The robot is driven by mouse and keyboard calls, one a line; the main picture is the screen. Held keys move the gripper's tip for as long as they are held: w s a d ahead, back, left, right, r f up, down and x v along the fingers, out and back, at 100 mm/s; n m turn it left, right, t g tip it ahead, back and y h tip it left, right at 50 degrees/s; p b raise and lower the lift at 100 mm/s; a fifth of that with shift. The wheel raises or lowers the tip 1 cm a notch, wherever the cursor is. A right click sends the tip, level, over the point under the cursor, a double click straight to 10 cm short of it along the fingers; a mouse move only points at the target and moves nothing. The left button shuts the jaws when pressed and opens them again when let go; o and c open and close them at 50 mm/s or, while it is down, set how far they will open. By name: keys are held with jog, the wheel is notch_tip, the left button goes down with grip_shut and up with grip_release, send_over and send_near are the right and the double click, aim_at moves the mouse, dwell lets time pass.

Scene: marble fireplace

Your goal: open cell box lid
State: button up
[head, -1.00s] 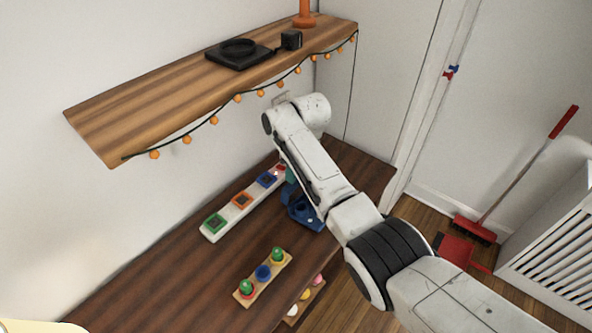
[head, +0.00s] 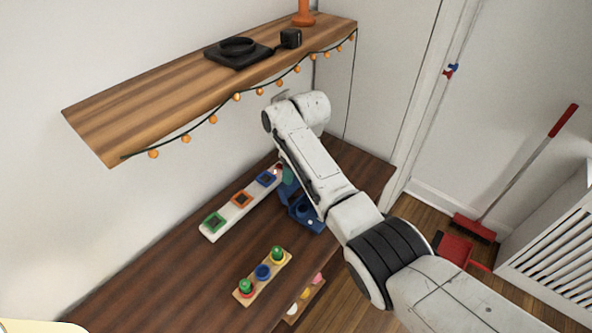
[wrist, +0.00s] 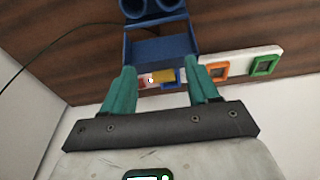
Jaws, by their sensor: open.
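The blue cell box (head: 309,218) stands on the dark wooden counter, partly hidden by my arm in the head view. In the wrist view the blue box (wrist: 160,48) is at the top centre, with two round blue tubes at its far end. My gripper (wrist: 160,76) is open, its two teal fingers apart on either side below the box. A small yellow and pinkish patch (wrist: 160,76) shows between the fingertips; I cannot tell what it is. The fingers look empty. In the head view the gripper is mostly hidden behind my arm.
A white strip (head: 226,220) with coloured square frames lies along the wall. A wooden peg board (head: 262,284) sits nearer the front, with another board (head: 299,305) beside it. A shelf (head: 150,107) with hanging lights overhangs the counter. The counter's left part is clear.

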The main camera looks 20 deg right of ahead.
notch_tip(320, 180, up, 10)
jog(key=s+d, duration=0.1)
jog(key=shift+s+b, duration=0.25)
jog(key=shift+b, duration=0.1)
jog(key=s+d+f+m, duration=0.2)
jog(key=s+d+f, duration=0.1)
jog(key=s+f, duration=0.7)
jog(key=s+d+f+m, duration=0.2)
jog(key=s+f, duration=0.6)
jog(key=s, duration=0.4)
jog(key=s+d+m, duration=0.2)
jog(key=s+d, duration=0.1)
jog(key=s, duration=0.9)
jog(key=s+d+m+h, duration=0.1)
jog(key=s+d, duration=0.2)
jog(key=s, duration=0.8)
jog(key=shift+s+d+f+m+g, duration=0.3)
jog(key=shift+s+d+f+m, duration=0.05)
jog(key=shift+f+m, duration=0.05)
